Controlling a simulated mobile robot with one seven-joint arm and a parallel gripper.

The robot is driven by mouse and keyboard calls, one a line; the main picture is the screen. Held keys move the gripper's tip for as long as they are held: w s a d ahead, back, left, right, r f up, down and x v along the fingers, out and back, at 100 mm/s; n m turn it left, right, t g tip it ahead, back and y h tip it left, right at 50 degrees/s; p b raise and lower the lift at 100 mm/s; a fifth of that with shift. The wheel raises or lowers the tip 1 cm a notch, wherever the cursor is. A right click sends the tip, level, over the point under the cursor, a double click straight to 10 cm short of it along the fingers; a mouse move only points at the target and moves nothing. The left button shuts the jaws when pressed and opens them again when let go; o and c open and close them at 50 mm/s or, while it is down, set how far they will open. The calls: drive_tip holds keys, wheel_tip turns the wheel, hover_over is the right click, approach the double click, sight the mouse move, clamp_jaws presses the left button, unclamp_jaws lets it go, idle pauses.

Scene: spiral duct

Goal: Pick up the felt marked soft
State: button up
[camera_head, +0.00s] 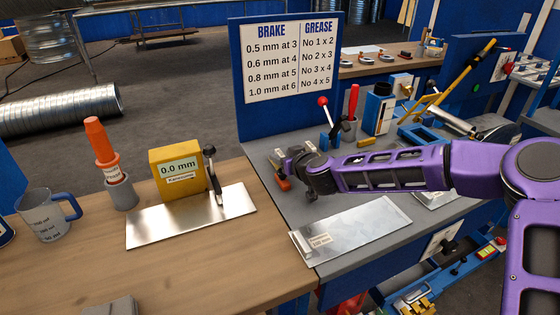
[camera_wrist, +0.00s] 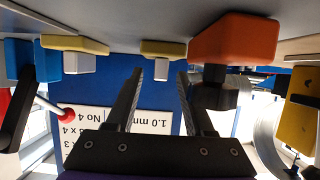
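No label reading "soft" can be read in either view. A flat grey piece (camera_head: 115,306) at the bottom edge of the wooden bench is cut off by the frame; I cannot tell whether it is felt. My gripper (camera_head: 300,170) is above the grey bench top, near its left side. In the wrist view, which is upside down, the two fingers of my gripper (camera_wrist: 159,78) are apart with nothing between them. An orange block with a dark part (camera_wrist: 234,42) is near the right finger. Small yellow-faced blocks (camera_wrist: 163,49) are beyond the fingers.
A yellow 0.0 mm gauge block (camera_head: 178,170) stands by a metal sheet (camera_head: 190,217). An orange cone-shaped tool in a grey holder (camera_head: 121,193) and a mug (camera_head: 45,217) are at left. Another sheet (camera_head: 350,229) lies below my arm. A sign board (camera_head: 291,58) stands behind.

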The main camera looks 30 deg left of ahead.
clamp_jaws()
idle(0.3)
